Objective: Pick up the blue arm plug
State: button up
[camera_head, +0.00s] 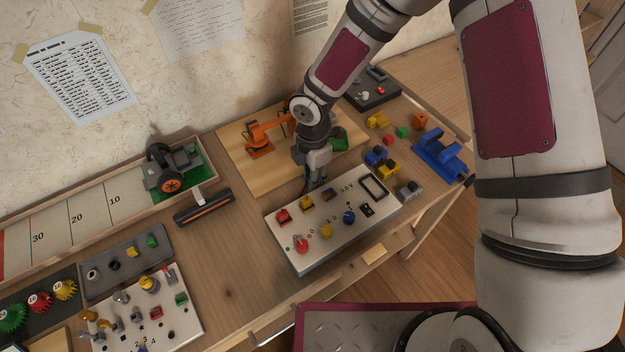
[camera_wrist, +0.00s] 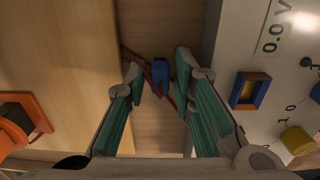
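The blue plug (camera_wrist: 160,72) shows in the wrist view, with a dark red cable (camera_wrist: 140,62) beside it. It sits over the strip of wooden table between the wooden board and the white panel. My gripper (camera_wrist: 160,77) is open, with one fingertip on each side of the plug and a small gap visible on both sides. I cannot tell the height between fingertips and plug. In the head view my gripper (camera_head: 317,183) points down just behind the white panel, and the plug is hidden there.
The white control panel (camera_head: 335,220) with knobs and sockets stands close in front of my gripper. A wooden board (camera_head: 235,150) with an orange toy arm (camera_head: 262,137) lies behind. A blue bracket (camera_head: 440,155) and several coloured blocks are at right.

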grip_shut()
